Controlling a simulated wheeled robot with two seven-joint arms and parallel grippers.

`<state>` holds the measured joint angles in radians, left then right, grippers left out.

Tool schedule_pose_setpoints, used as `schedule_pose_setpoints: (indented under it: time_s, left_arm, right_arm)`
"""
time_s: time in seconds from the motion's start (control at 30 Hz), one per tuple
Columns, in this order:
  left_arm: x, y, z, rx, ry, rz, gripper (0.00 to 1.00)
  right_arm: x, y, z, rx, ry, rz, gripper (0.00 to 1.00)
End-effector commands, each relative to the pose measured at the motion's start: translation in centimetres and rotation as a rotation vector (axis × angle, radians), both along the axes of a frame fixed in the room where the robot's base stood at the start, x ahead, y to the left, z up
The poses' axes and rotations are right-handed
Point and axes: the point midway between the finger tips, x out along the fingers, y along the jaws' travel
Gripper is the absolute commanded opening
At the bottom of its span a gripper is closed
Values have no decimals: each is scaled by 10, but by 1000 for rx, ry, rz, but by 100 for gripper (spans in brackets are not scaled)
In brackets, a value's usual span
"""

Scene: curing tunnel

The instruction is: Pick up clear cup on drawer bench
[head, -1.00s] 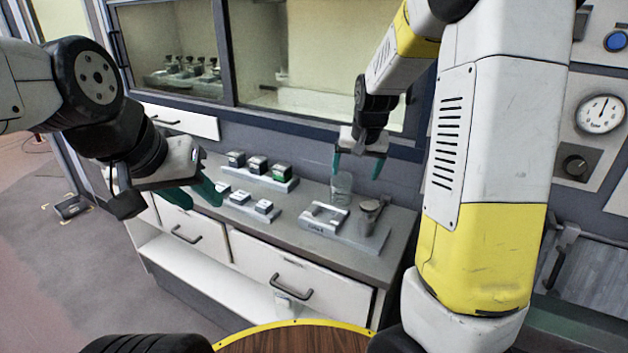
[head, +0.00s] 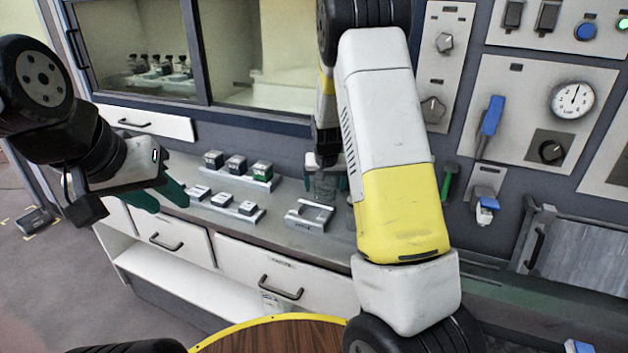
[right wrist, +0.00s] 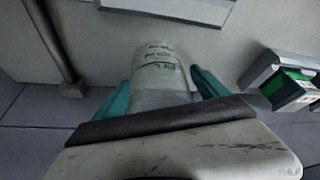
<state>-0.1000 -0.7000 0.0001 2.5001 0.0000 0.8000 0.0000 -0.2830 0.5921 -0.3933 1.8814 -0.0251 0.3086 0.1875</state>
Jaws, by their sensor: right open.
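The clear cup (head: 325,187) stands on the drawer bench (head: 268,222), partly hidden behind my right arm and gripper. In the right wrist view the cup (right wrist: 162,75) is see-through, with printed markings on its side. My right gripper (head: 326,182) is open and low over the bench, with its green fingers on either side of the cup. The right wrist view shows the cup between those fingers (right wrist: 160,92); contact cannot be made out. My left gripper (head: 157,198) is open and empty, in front of the bench's left part.
The wall panel with gauge (head: 572,100) and blue-handled lever (head: 490,122) is at right. A wooden round top (head: 275,338) is near me.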

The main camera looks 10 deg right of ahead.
Motion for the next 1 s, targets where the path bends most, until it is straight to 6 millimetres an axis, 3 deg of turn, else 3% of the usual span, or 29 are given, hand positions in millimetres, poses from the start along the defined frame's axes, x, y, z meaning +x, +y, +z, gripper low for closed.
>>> schedule_pose_setpoints:
  time_s: [0.2, 0.53, 0.83, 1.0]
  left_arm:
    - [0, 0, 0, 0, 0, 0, 36]
    - [0, 0, 0, 0, 0, 0, 36]
    - [0, 0, 0, 0, 0, 0, 36]
    - [0, 0, 0, 0, 0, 0, 36]
  right_arm:
    - [0, 0, -1, 1, 0, 0, 84]
    - [0, 0, -1, 0, 0, 0, 21]
    - [0, 0, 2, 1, -1, 0, 20]
    - [1, 1, 14, 0, -3, 1, 20]
